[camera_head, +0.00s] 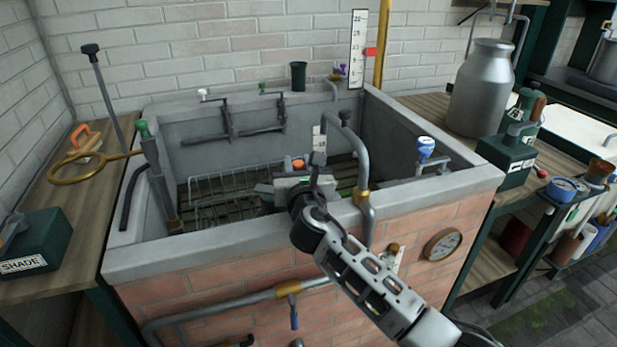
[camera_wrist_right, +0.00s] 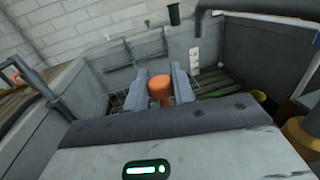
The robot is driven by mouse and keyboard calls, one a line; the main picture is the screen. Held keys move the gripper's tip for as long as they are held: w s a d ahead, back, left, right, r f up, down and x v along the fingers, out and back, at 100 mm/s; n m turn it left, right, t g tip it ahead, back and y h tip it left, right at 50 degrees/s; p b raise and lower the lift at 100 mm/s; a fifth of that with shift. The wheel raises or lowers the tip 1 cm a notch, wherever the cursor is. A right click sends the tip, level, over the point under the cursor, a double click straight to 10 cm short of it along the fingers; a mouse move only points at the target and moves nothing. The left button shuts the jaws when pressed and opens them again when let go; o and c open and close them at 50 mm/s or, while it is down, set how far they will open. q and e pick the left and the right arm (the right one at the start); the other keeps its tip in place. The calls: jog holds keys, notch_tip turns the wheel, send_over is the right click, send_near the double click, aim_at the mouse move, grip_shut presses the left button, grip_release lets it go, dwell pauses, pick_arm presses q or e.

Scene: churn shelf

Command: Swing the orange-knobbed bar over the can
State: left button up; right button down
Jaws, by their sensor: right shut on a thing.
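My right gripper (camera_head: 290,186) reaches over the front wall into the trough. It is shut on the orange knob (camera_wrist_right: 160,92), which sits between its two fingers in the right wrist view. The knob's top (camera_head: 298,163) also shows just past the gripper in the head view. The bar under the knob is hidden by my gripper. A large grey metal can (camera_head: 482,90) with a wire handle stands on the right bench, outside the trough; I cannot tell if another can is behind my gripper. My left gripper is not in view.
The concrete trough (camera_head: 140,262) has a wire rack (camera_head: 215,195) inside. Bars with white (camera_head: 203,93) and green (camera_head: 263,88) knobs are at its back wall. A bent grey pipe (camera_head: 352,150) rises close right of my gripper. A brass ring (camera_head: 78,168) overhangs the left bench.

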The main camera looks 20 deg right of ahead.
jog(key=shift+w+d+m+h, duration=0.1)
jog(key=shift+w+m+h, duration=0.2)
jog(key=shift+h, duration=0.25)
jog(key=shift+w+d+m+h, duration=0.1)
jog(key=shift+w+m+h, duration=0.05)
jog(key=shift+m+h, duration=0.35)
jog(key=shift+w+d+m+g+h+b, duration=0.3)
jog(key=shift+m+g+h+b, duration=0.2)
jog(key=shift+h, duration=0.45)
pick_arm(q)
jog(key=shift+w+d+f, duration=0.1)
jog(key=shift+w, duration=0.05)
pick_arm(e)
jog(key=shift+d+h, duration=0.1)
jog(key=shift+h, duration=0.2)
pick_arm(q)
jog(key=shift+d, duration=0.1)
pick_arm(e)
jog(key=shift+m, duration=0.3)
jog(key=c, duration=1.2)
grip_release()
jog(key=shift+w, duration=0.1)
jog(key=v, duration=1.6)
jog(key=shift+r, duration=0.15)
